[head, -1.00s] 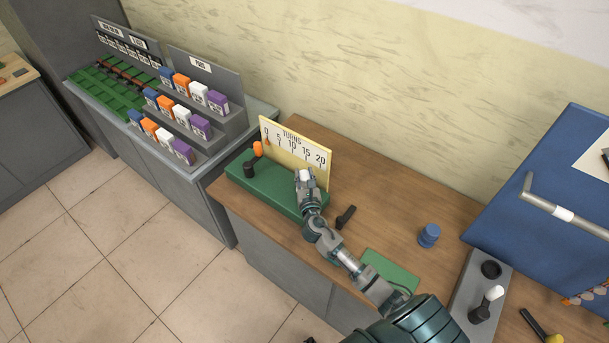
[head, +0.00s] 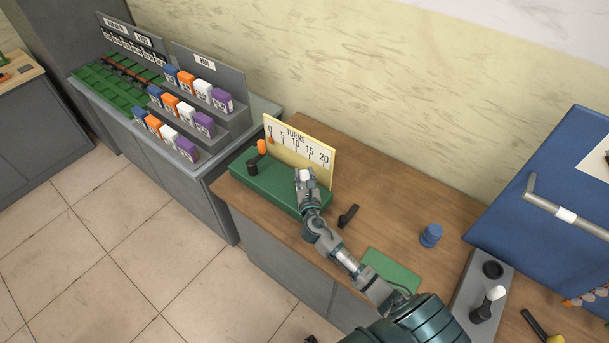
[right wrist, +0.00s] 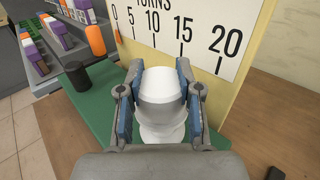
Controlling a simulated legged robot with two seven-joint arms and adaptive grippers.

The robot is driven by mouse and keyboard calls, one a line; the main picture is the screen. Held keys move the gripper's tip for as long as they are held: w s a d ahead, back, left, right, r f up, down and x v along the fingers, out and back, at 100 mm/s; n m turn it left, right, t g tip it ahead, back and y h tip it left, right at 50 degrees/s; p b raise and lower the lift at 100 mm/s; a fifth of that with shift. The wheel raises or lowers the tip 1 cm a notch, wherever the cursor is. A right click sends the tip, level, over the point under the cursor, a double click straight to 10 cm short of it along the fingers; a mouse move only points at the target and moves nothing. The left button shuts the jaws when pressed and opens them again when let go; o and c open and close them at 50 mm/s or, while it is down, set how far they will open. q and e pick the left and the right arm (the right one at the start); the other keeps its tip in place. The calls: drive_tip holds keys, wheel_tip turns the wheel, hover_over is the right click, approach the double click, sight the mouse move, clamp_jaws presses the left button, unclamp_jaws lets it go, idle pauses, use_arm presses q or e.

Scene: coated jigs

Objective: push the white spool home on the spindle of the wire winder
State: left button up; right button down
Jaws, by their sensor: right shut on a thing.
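The white spool (right wrist: 162,92) is between the fingers of my right gripper (right wrist: 160,85) in the right wrist view. The gripper is shut on it. In the head view my right gripper (head: 305,180) is over the right part of the wire winder's green base (head: 262,187), and the white spool top (head: 305,174) shows between its fingers. The spindle is hidden by the spool, so I cannot tell how far down the spool sits. The yellow-edged turns board (head: 303,150) stands behind the base, its orange pointer near 0. My left gripper is not in view.
A black knob (head: 252,167) and an orange handle (head: 262,146) are at the winder's left. A black crank-like piece (head: 348,215), a blue spool (head: 431,235) and a green mat (head: 391,268) lie to the right. Bare wood lies between them. A stepped parts rack (head: 205,105) stands left.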

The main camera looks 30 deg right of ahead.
drive_tip(key=shift+a+f+b, duration=0.2)
drive_tip(key=shift+f+b, duration=0.2)
drive_tip(key=shift+f, duration=0.1)
drive_tip(key=shift+d+f, duration=0.1)
drive_tip(key=shift+f, duration=0.3)
drive_tip(key=shift+r, duration=0.1)
drive_tip(key=shift+r+p, duration=0.7)
drive_tip(key=shift+p, duration=0.05)
drive_tip(key=shift+d, duration=0.25)
drive_tip(key=shift+f+b, duration=1)
drive_tip(key=shift+f, duration=0.7)
drive_tip(key=c, duration=0.7)
unclamp_jaws()
